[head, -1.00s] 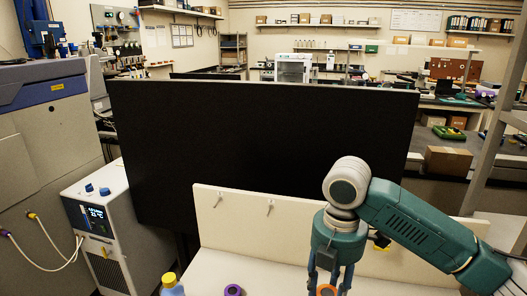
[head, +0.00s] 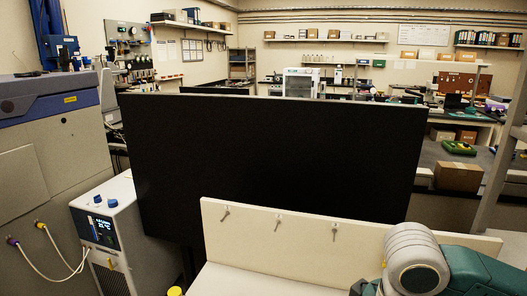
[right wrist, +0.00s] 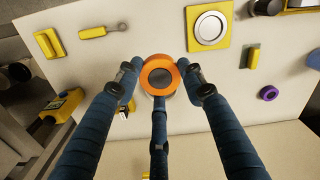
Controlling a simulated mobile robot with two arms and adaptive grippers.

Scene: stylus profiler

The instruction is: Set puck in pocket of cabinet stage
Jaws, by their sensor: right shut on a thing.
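An orange ring-shaped puck (right wrist: 160,62) with a dark centre is between the fingertips of my right gripper (right wrist: 160,77) in the right wrist view. The gripper is shut on it. The light bench surface shows behind the puck; I cannot tell how far below it lies. In the head view only my right arm shows at the lower right, with the hand and puck below the frame. My left gripper is in neither view. I cannot make out the cabinet stage or its pocket for certain.
On the bench lie a yellow square plate with a silver disc (right wrist: 209,27), a purple ring (right wrist: 268,93), a yellow-handled tool (right wrist: 103,31) and yellow blocks. A pegged white board (head: 300,228) and a black panel (head: 270,160) stand behind the bench. A chiller (head: 112,235) stands at left.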

